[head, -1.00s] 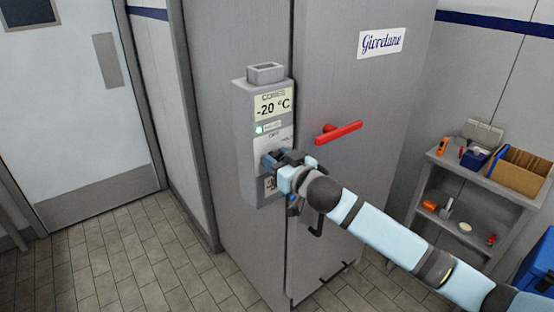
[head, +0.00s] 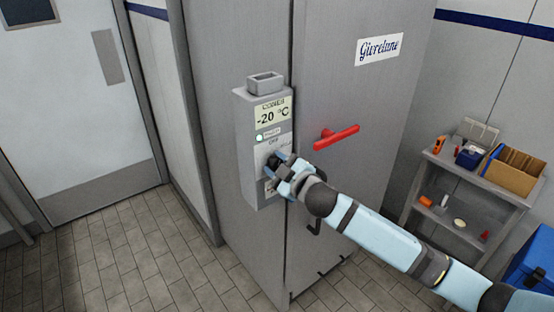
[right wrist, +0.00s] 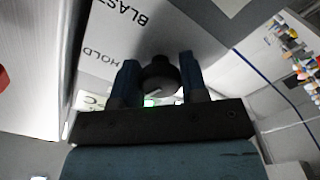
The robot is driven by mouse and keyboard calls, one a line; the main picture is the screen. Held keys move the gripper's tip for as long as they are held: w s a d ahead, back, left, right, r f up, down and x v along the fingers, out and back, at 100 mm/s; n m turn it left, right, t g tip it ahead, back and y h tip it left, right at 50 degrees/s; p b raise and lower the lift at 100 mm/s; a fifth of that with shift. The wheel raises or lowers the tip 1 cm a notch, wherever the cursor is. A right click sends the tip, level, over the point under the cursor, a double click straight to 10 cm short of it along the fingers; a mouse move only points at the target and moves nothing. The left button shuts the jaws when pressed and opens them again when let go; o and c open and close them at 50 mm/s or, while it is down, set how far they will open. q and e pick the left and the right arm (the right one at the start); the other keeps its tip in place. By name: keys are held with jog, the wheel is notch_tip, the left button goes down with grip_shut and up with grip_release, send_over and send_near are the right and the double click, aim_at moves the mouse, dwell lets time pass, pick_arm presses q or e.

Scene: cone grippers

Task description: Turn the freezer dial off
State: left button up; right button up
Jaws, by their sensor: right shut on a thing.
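The grey control box (head: 246,150) is on the front of the tall grey freezer (head: 330,85). Its display (head: 272,113) reads -20 °C, and a green light (head: 259,138) glows below it. The word OFF shows above the dial. The dark round dial (right wrist: 160,76) sits between the blue fingers of my right gripper (right wrist: 160,82) in the right wrist view. The labels BLAST and HOLD show on the panel there. In the head view the right gripper (head: 281,166) is shut on the dial and largely hides it. My left gripper is not in view.
A red handle (head: 336,137) is on the freezer door, just above and right of my right arm. A grey shelf (head: 432,158) with bins and small items stands at the right, near a blue box (head: 535,262). The tiled floor (head: 130,255) at left is clear.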

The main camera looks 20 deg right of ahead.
jog(key=shift+n+p, duration=0.6)
jog(key=shift+n, duration=0.8)
jog(key=o, duration=0.9)
jog(key=b+v, duration=0.2)
jog(key=v, duration=1.1)
jog(key=shift+s+d, duration=0.1)
jog(key=shift+s, duration=0.3)
